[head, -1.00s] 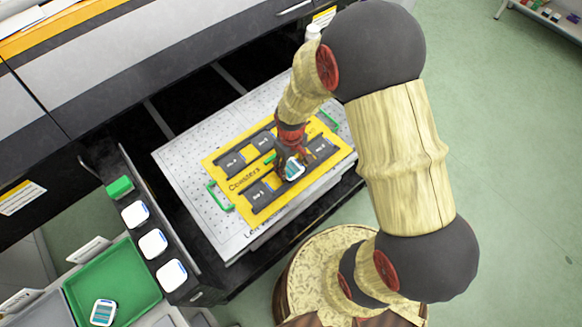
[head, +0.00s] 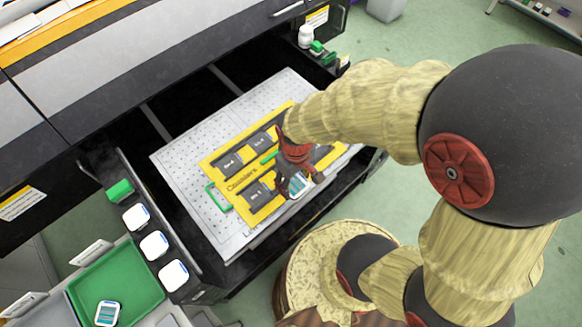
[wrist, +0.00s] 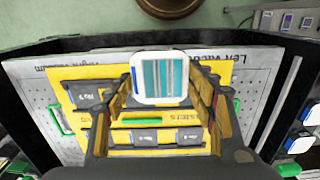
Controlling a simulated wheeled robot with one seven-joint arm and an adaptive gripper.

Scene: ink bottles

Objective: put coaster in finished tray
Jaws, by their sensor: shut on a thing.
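My gripper (head: 299,181) is shut on a coaster (head: 297,187), a white rounded square with a teal striped print. It holds the coaster above the front edge of the yellow coaster jig (head: 218,163). In the wrist view the coaster (wrist: 160,77) sits between the two fingers, its printed face toward the camera. A green tray (head: 135,265) stands at the lower left with one similar printed coaster (head: 108,312) in it. I cannot read the label cards beside the tray. My arm hides the right part of the jig.
The jig lies on a white perforated bed (head: 180,165) inside the black printer. A white bottle (head: 305,37) stands at the back right.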

